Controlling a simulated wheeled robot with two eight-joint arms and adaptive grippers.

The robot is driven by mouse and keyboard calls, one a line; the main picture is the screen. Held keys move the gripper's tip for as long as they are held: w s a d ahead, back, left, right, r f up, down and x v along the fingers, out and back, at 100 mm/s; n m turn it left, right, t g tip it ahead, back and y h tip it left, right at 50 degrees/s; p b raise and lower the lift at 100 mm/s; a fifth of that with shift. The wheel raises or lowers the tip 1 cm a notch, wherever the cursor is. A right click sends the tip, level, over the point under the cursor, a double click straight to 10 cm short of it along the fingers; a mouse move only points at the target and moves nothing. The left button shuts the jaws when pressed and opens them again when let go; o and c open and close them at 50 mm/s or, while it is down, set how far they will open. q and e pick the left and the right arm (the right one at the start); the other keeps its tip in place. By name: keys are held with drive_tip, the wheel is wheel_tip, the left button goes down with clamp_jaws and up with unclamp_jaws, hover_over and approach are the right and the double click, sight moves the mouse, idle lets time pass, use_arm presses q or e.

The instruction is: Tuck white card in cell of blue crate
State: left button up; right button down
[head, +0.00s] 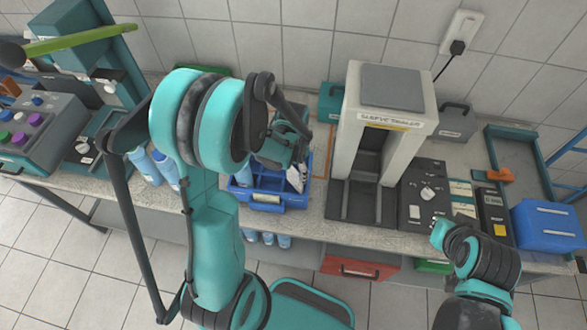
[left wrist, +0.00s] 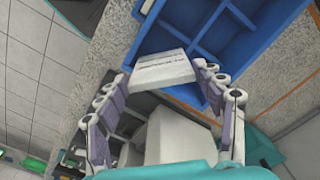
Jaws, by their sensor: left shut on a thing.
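The blue crate (head: 240,198) stands on the bench, below and behind my left forearm in the head view. Its divider walls form several cells, and it fills the upper right of the left wrist view (left wrist: 243,62). My left gripper (head: 294,165) is shut on the white card (left wrist: 163,69) and holds it by its sides, tilted, over the crate's edge. In the left wrist view the gripper's fingers (left wrist: 165,82) flank the card, and cells beyond it look empty. The card's lower end is hidden, so I cannot tell whether it touches the crate.
The sleeve sealer (head: 393,115) stands just right of the crate. Blue bottles (head: 150,167) stand to its left. A blue box (head: 547,226) and a teal tray (head: 519,160) are at the right. The bench's front edge runs close to the crate.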

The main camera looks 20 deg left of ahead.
sight(293, 176)
use_arm(q)
drive_tip(key=shift+f+b, duration=2)
drive_tip(key=shift+f, duration=0.1)
idle(0.7)
drive_tip(key=o, duration=1)
drive_tip(key=shift+r, duration=0.1)
drive_tip(key=shift+r+p, duration=2.45)
drive_tip(key=shift+r, duration=1)
drive_tip(key=s+d+n+t+b, duration=0.1)
drive_tip(key=s+n+t+b, duration=0.1)
drive_tip(key=b, duration=0.3)
drive_tip(key=s+d+f+n+t+b, duration=0.1)
drive_tip(key=s+t+b, duration=0.1)
drive_tip(key=s+b, duration=0.2)
drive_tip(key=s+d+n+t+b, duration=0.2)
drive_tip(key=s+t+b, duration=0.1)
drive_tip(key=b, duration=0.5)
drive_tip(key=shift+s+d+f+n, duration=0.1)
drive_tip(key=shift+s+f+n, duration=0.05)
drive_tip(key=shift+f+n, duration=0.2)
